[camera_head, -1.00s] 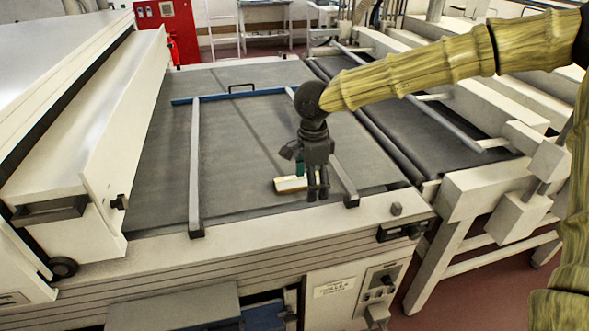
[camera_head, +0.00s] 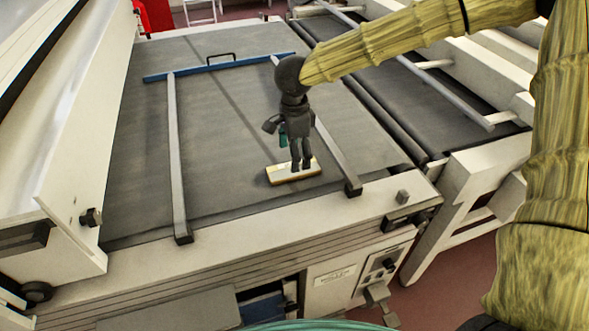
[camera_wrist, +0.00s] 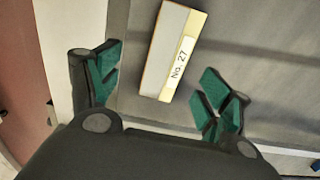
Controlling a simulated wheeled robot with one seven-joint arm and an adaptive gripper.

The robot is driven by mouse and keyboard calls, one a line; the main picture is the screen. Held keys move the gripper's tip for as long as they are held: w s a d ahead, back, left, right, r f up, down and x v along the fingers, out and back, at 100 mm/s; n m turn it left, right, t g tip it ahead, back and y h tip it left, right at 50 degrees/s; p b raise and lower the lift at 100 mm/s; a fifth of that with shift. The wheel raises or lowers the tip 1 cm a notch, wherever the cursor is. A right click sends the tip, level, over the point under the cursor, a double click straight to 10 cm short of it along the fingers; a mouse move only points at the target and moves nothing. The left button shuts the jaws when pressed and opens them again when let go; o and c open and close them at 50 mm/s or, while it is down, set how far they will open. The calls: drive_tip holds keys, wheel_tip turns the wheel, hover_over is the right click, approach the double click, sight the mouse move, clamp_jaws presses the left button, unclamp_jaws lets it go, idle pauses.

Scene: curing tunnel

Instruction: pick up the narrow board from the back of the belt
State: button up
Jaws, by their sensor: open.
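A narrow board (camera_head: 281,177), pale on top with a yellowish edge, lies flat on the dark belt (camera_head: 235,150), near the edge closest to me in the head view. In the wrist view it is a white and yellow board (camera_wrist: 163,38) with a label reading "No. 27". My gripper (camera_head: 301,166) is open and points down over the board, its fingertips covering part of it. In the wrist view the green-padded fingers (camera_wrist: 160,88) stand apart, with the board's near end between and ahead of them. I cannot tell the remaining height. Nothing is held.
Two grey rails (camera_head: 176,150) (camera_head: 340,160) run along the belt, the right one close beside the board and gripper. A blue bar (camera_head: 185,73) with a black handle crosses the far side. A white sloped cover (camera_head: 75,140) stands at left. The belt left of the board is clear.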

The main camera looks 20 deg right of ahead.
drive_tip(key=shift+w+a+f, duration=0.15)
drive_tip(key=shift+w+f, duration=0.8)
drive_tip(key=shift+f, duration=0.1)
drive_tip(key=shift+s+f+p, duration=0.1)
drive_tip(key=shift+f+p, duration=0.15)
drive_tip(key=shift+p, duration=0.05)
drive_tip(key=shift+f+p, duration=0.5)
drive_tip(key=shift+f, duration=1.5)
drive_tip(key=shift+s+r, duration=0.15)
drive_tip(key=shift+s, duration=0.15)
drive_tip(key=shift+c, duration=0.2)
drive_tip(key=c, duration=1.1)
drive_tip(key=shift+w, duration=0.1)
